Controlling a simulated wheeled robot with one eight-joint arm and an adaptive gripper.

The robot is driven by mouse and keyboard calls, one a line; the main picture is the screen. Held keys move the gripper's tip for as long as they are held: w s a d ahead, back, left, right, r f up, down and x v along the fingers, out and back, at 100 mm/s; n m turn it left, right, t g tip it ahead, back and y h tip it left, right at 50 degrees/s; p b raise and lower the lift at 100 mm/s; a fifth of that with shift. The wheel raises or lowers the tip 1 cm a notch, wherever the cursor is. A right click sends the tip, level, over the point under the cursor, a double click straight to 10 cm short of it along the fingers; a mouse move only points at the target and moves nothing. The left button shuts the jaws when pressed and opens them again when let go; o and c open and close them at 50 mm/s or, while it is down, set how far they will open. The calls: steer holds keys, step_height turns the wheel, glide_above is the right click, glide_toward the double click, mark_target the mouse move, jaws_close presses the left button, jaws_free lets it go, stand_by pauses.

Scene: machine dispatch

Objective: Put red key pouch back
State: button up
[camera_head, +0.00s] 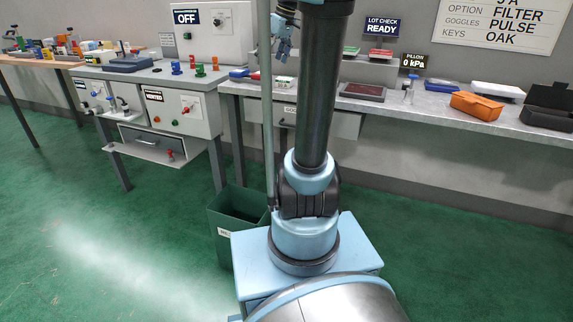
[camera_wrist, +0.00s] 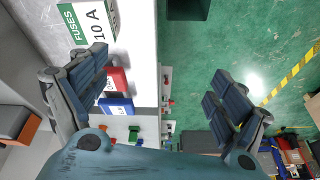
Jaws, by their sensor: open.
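My gripper (camera_wrist: 158,76) is open, with nothing between its fingers. In the head view my gripper (camera_head: 284,40) is raised above the left part of the right-hand bench (camera_head: 445,108). A small red item (camera_head: 255,76) lies near that bench's left end, next to a blue item (camera_head: 238,73). The wrist view shows a red block-like item (camera_wrist: 120,78) beside a blue one (camera_wrist: 117,106), partly behind the left finger. I cannot tell whether either red item is the key pouch. A dark tray with a red inside (camera_head: 362,91) lies further right on the bench.
An orange box (camera_head: 476,106) and a black case (camera_head: 548,98) stand on the bench at right. A shelf (camera_head: 370,72) runs along the wall. A control panel (camera_head: 172,112) is at left. A green bin (camera_head: 238,210) stands on the floor, which is otherwise mostly clear.

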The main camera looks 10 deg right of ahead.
steer(key=s+a+f+m+h, duration=0.1)
steer(key=s+f+m+h, duration=0.2)
steer(key=s+f, duration=2.3)
steer(key=s+m, duration=0.3)
steer(key=m, duration=0.2)
steer(key=shift+s+a, duration=0.2)
steer(key=shift+a, duration=0.15)
steer(key=shift+d, duration=0.1)
